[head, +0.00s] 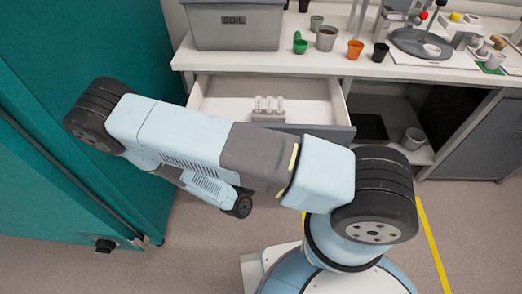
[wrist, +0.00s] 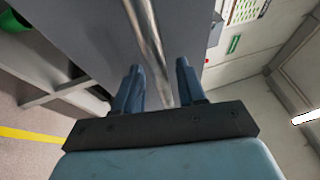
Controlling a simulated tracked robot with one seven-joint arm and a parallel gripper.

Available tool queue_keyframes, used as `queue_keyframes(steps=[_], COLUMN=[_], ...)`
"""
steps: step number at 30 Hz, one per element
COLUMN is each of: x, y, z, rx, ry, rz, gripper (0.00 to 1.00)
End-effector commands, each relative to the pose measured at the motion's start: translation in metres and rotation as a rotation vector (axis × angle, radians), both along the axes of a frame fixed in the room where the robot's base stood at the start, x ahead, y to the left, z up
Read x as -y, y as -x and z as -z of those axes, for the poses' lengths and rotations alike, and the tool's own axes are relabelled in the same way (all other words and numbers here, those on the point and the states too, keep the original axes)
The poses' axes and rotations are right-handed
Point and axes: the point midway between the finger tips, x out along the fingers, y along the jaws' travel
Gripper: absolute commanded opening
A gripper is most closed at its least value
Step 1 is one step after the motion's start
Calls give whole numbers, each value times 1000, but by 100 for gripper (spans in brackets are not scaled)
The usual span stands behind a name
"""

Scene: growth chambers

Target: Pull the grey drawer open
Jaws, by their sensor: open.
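The grey drawer (head: 330,131) stands pulled out below the counter in the head view, its white inside showing. A light grey slotted piece (head: 268,104) lies in it. My arm hides much of the drawer front. In the wrist view, a shiny metal bar (wrist: 146,35), which looks like the drawer's handle, runs in front of a grey panel (wrist: 85,30). My gripper (wrist: 158,80) is open, with its two dark blue fingers on either side of the bar and gaps visible beside it. I cannot make out my gripper in the head view.
A grey bin marked SOIL (head: 235,28) and several small pots, including an orange one (head: 355,49), stand on the counter. A teal cabinet (head: 70,110) is close at the left. An open shelf (head: 385,110) is right of the drawer. Floor shows in front.

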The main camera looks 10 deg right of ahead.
Motion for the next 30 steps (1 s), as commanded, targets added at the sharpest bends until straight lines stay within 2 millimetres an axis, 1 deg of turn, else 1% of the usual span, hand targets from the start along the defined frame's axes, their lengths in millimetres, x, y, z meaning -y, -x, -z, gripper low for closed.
queue_keyframes(steps=[5, 15, 21, 25, 30], x=[-11, -49, -69, -76, -80], y=[13, 65, 91, 101, 106], z=[4, 16, 22, 25, 26], rx=[-1, -1, -2, -2, -2], ry=[-2, -2, -1, -2, -1], rz=[-2, -2, -2, -2, -1], gripper=[40, 40, 40, 40, 40])
